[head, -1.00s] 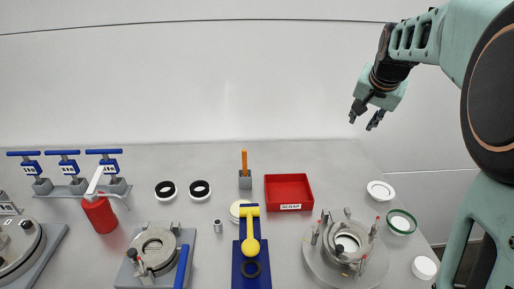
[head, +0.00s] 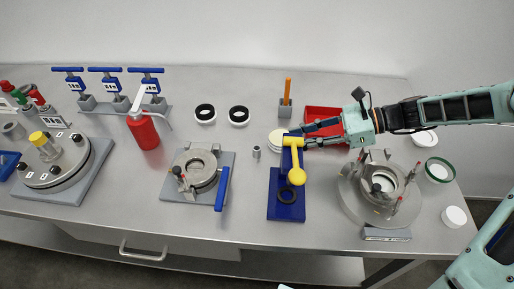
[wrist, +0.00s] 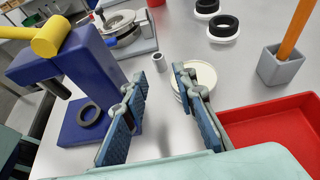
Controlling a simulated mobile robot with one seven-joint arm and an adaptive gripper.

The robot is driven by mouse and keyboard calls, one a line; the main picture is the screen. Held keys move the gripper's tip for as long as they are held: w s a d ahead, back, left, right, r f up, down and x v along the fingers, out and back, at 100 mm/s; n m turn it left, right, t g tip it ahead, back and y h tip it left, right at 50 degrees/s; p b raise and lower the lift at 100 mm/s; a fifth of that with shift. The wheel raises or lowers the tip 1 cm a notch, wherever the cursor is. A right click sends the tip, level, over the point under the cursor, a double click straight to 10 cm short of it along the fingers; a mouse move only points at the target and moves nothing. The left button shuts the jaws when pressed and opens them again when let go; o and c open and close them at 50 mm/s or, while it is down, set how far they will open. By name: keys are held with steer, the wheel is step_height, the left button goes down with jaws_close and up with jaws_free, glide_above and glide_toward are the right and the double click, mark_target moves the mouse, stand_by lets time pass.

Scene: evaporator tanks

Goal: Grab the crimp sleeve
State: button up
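A small grey metal cylinder, which looks like the crimp sleeve (head: 256,152), stands upright on the bench left of the blue press. It also shows in the wrist view (wrist: 159,62), beyond my fingertips and between them in the picture. My gripper (head: 291,138) is to the right of the sleeve, by the top of the press. In the wrist view my gripper (wrist: 159,74) has its two blue-padded fingers apart with nothing between them. The sleeve is apart from both fingers.
The blue press with yellow lever (head: 285,205) stands close to my fingers. The red scrap tray (wrist: 262,130) lies beneath my gripper's right side. A pale round stack (wrist: 200,78), a grey block with an orange stick (wrist: 280,68) and two black-and-white rings are nearby.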

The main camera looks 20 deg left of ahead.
mark_target(258, 148)
steer(key=shift+s+a+r, duration=0.1)
steer(key=x, duration=0.4)
steer(key=shift+s+a, duration=0.1)
steer(key=shift+a, duration=0.15)
steer(key=shift+f+x, duration=0.2)
steer(key=shift+x, duration=2.9)
steer(key=shift+s+d, duration=0.15)
steer(key=shift+d, duration=0.05)
steer(key=shift+c, duration=0.7)
steer(key=c, duration=0.5)
